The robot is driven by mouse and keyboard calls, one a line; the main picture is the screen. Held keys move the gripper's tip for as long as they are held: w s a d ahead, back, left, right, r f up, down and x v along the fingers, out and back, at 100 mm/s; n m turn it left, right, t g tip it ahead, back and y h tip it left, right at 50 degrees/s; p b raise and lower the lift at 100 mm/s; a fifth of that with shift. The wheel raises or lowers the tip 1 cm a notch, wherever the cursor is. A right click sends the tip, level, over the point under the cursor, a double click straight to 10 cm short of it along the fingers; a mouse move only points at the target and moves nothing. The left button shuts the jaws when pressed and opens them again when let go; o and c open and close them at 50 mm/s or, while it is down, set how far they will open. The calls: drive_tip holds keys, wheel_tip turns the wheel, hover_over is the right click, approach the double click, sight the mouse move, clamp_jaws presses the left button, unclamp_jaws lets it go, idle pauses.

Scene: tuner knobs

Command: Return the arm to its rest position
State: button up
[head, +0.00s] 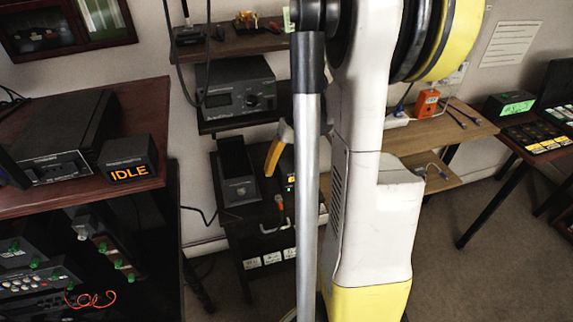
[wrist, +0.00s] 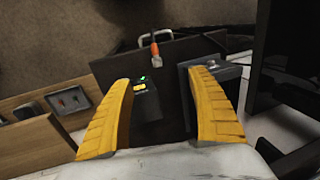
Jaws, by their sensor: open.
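My gripper is open and empty in the wrist view (wrist: 159,77), its two yellow fingers spread wide. In the head view one yellow finger (head: 278,150) shows beside the silver tube of my arm, over the lower dark shelf; the rest of the gripper is hidden behind the arm. Between and beyond the fingers in the wrist view is a small black box (wrist: 147,102) with a green light and a yellow label. A black tuner unit (head: 238,94) with a screen and knobs stands on the middle shelf in the head view.
A black device (head: 236,171) stands on the lower shelf, close to the finger. An orange-tipped cable (wrist: 155,48) lies near that shelf's edge. An IDLE display (head: 131,161) sits on the left desk. A wooden shelf (head: 440,143) with an orange box is right of my arm.

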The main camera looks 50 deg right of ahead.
drive_tip(key=shift+v, duration=1)
